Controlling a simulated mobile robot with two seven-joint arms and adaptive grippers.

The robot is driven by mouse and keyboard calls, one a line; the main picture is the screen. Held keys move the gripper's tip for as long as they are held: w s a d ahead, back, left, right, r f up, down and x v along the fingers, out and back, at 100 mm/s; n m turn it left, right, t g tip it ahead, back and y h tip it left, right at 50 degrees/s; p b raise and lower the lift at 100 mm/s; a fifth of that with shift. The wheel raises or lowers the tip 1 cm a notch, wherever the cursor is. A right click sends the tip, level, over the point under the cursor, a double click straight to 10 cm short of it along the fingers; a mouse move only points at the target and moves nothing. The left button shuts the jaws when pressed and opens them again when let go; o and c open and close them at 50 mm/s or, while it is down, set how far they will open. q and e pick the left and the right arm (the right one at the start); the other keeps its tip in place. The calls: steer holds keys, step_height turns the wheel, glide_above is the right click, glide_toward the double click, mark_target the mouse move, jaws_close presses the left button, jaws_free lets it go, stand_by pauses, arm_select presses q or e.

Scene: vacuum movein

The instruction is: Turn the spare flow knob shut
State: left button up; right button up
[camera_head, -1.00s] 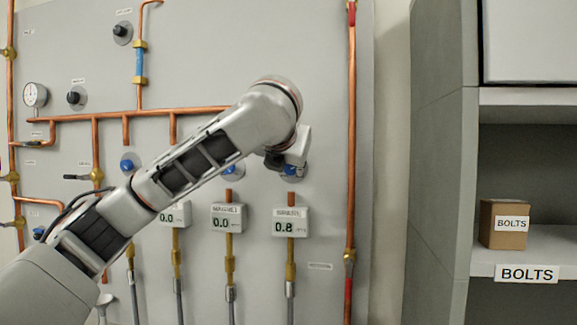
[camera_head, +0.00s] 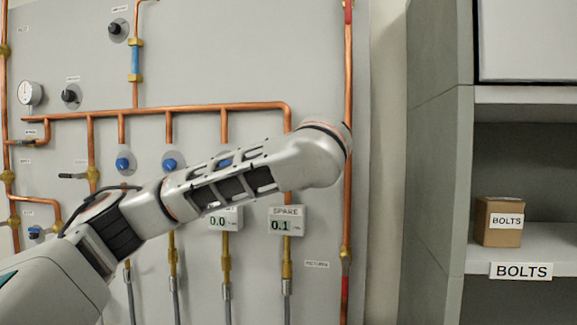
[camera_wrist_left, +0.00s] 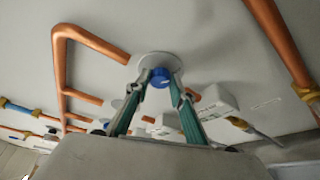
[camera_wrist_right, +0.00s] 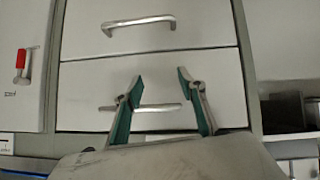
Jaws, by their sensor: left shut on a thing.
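The spare flow knob (camera_wrist_left: 161,77) is blue on a round light plate in the left wrist view. My left gripper (camera_wrist_left: 160,82) has its fingers on both sides of this knob and is shut on it. In the head view my left arm hides the knob and the gripper. The SPARE meter (camera_head: 286,221) below reads 0.1. My right gripper (camera_wrist_right: 158,80) is open and empty in front of grey drawers in the right wrist view.
Other blue knobs (camera_head: 124,163) sit left on the panel under a copper pipe (camera_head: 190,110). A vertical copper pipe (camera_head: 348,75) runs close to my left arm's wrist. A shelf at right holds a BOLTS box (camera_head: 498,222). Drawers (camera_wrist_right: 150,85) stand before my right gripper.

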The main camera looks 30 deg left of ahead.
arm_select(q)
steer(key=shift+m+t+y, duration=0.3)
steer(key=shift+m+y, duration=0.3)
steer(key=shift+m, duration=0.3)
steer(key=o, duration=1.1)
steer(key=v, duration=1.1)
steer(key=shift+s+d, duration=0.25)
steer(key=shift+s, duration=0.1)
